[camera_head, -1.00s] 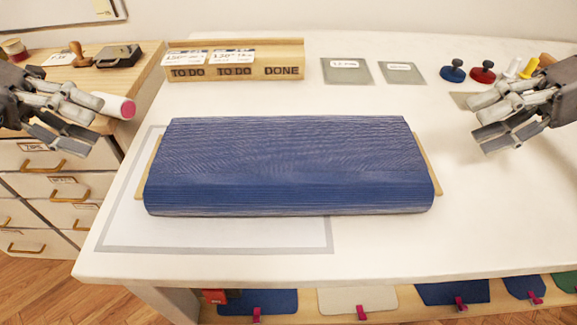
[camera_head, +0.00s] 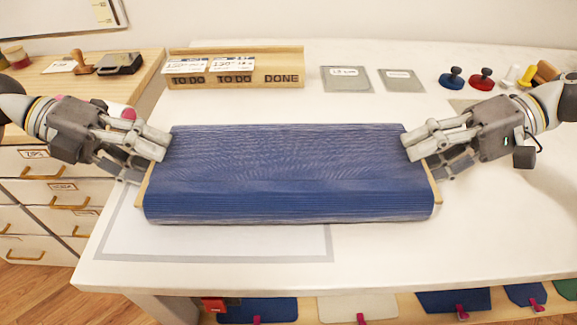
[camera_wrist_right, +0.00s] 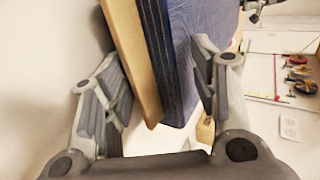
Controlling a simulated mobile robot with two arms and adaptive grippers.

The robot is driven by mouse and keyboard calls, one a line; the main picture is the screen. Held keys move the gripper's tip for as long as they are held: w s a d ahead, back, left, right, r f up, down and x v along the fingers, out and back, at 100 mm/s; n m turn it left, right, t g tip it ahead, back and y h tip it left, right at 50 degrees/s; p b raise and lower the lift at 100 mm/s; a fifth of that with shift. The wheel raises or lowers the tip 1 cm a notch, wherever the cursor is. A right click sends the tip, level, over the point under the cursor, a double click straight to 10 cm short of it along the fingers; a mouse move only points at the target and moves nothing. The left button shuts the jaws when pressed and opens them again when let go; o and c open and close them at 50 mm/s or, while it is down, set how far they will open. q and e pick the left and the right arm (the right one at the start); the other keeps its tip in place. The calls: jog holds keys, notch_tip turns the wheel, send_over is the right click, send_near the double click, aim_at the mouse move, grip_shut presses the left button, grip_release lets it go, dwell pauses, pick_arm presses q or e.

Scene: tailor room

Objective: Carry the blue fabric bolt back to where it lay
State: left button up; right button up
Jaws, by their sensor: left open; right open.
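The blue fabric bolt (camera_head: 288,175) lies flat on the white table, with the ends of its wooden board showing at both sides. My left gripper (camera_head: 150,158) is at the bolt's left end, open, with its fingers around or just beside that end. My right gripper (camera_head: 430,160) is open at the right end. In the right wrist view, the blue fabric (camera_wrist_right: 185,60) and the board's edge (camera_wrist_right: 132,55) lie between the open fingers of the right gripper (camera_wrist_right: 160,95). Whether any finger touches the bolt is hard to tell.
A grey-bordered rectangle (camera_head: 215,258) is marked on the table, partly under the bolt. Behind stand a wooden TO DO/DONE holder (camera_head: 235,72), two grey squares (camera_head: 347,79), and blue and red knobs (camera_head: 481,79). A drawer cabinet (camera_head: 50,190) is at left.

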pick_arm(q)
jog(key=shift+d+f, duration=0.15)
jog(key=shift+d, duration=0.1)
pick_arm(e)
jog(key=shift+a+f, duration=0.15)
jog(key=shift+a, duration=0.1)
pick_arm(q)
jog(key=shift+c, duration=0.2)
pick_arm(e)
jog(key=shift+c, duration=0.4)
pick_arm(q)
jog(key=c, duration=1.2)
pick_arm(e)
grip_shut()
pick_arm(q)
grip_shut()
